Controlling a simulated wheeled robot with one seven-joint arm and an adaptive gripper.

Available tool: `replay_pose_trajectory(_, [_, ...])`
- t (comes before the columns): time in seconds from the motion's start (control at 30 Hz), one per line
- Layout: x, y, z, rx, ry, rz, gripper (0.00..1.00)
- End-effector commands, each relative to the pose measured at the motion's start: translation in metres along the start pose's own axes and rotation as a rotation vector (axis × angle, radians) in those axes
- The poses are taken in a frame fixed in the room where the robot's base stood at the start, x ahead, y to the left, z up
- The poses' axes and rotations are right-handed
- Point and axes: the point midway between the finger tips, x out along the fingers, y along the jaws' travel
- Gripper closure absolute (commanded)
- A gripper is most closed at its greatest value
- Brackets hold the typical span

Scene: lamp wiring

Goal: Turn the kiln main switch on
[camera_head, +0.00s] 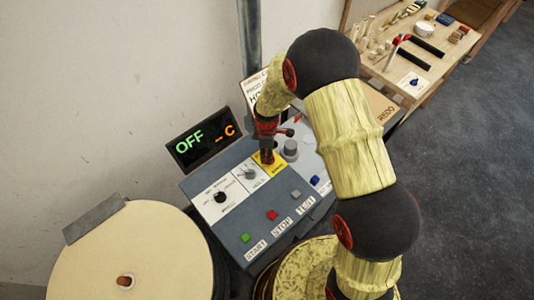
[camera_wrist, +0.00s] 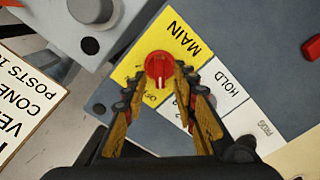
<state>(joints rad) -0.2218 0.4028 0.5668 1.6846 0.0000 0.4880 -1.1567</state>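The main switch is a round red knob (camera_wrist: 160,66) on a yellow plate (camera_wrist: 140,77) marked MAIN. Its white mark points toward the small lettering at the plate's lower edge in the wrist view, which seems to read OFF. My gripper (camera_wrist: 160,80) is over the knob, with one finger on each side and the tips apart. Narrow gaps seem to show beside the knob; contact is unclear. In the head view, my gripper (camera_head: 268,145) points down at the yellow plate (camera_head: 277,168) and hides the knob. The display (camera_head: 200,138) reads OFF in green.
The grey control panel (camera_head: 225,222) also carries a black dial (camera_head: 221,197), a HOLD dial, and green (camera_head: 246,238), red (camera_head: 272,215) and blue (camera_head: 315,180) buttons. A grey knob (camera_head: 291,147) stands close beside my gripper. A round kiln lid (camera_head: 150,255) is at lower left.

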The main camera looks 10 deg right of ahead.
Motion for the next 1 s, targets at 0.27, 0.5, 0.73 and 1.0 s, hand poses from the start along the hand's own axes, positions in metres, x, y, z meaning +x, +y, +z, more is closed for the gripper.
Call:
replay_pose_trajectory(0.27, [0.0007,0.0002,-0.0001,0.0,0.0,0.0,0.74])
replay_pose_trajectory(0.5, [0.0005,0.0002,-0.0001,0.0,0.0,0.001,0.87])
replay_pose_trajectory(0.73, [0.0004,0.0003,-0.0001,0.0,0.0,0.001,1.0])
replay_pose_trajectory(1.0, [0.0003,0.0004,-0.0001,0.0,0.0,0.001,1.0])
